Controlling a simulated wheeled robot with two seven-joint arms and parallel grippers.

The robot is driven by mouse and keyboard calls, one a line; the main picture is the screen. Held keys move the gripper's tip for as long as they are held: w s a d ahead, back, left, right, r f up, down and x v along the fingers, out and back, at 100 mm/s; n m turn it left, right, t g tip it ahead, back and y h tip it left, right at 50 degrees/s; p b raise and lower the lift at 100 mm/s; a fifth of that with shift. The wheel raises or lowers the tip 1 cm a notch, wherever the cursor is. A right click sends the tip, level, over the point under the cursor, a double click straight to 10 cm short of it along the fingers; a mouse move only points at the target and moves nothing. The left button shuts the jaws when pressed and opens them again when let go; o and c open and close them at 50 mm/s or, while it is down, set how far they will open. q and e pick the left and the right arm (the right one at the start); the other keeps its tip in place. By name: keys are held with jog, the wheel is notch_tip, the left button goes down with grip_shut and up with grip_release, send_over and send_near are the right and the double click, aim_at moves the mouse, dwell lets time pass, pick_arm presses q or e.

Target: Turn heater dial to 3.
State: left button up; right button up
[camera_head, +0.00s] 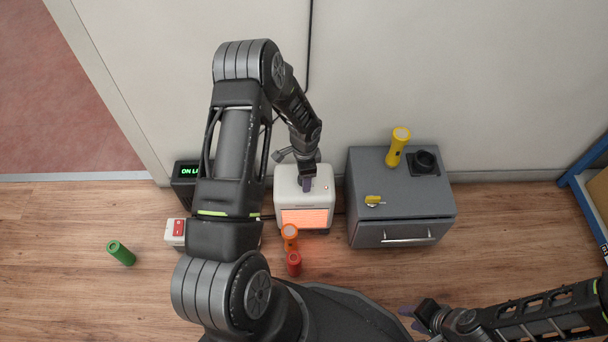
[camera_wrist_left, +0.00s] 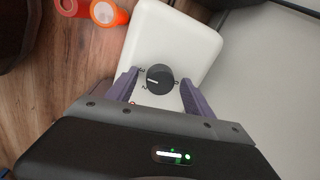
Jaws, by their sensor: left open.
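The white heater (camera_head: 290,189) stands on the floor against the wall, its front panel glowing orange. Its round dark dial (camera_wrist_left: 160,79) is on the top face, with small numbers around it. The dial's white mark points left in the left wrist view, between two numbers too small to read surely. My left gripper (camera_head: 307,184) is over the heater top. In the left wrist view my left gripper (camera_wrist_left: 160,84) is open, one purple finger on each side of the dial; I cannot tell whether they touch it. My right gripper (camera_head: 411,318) is low at right, its purple fingers apart, empty.
A grey cabinet (camera_head: 380,212) with a yellow flashlight (camera_head: 397,149) on top stands right of the heater. An orange flashlight (camera_head: 290,235) and a red cylinder (camera_head: 294,264) stand before the heater. A green cylinder (camera_head: 120,252) is at left. My left arm hides part of the floor.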

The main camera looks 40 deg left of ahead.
pick_arm(q)
jog(key=r+p, duration=0.1)
jog(key=r, duration=0.3)
jog(key=r+p, duration=0.1)
jog(key=r, duration=0.2)
jog(key=shift+s+d+r+p, duration=0.2)
jog(key=shift+r+p, duration=0.1)
jog(key=shift+r, duration=0.1)
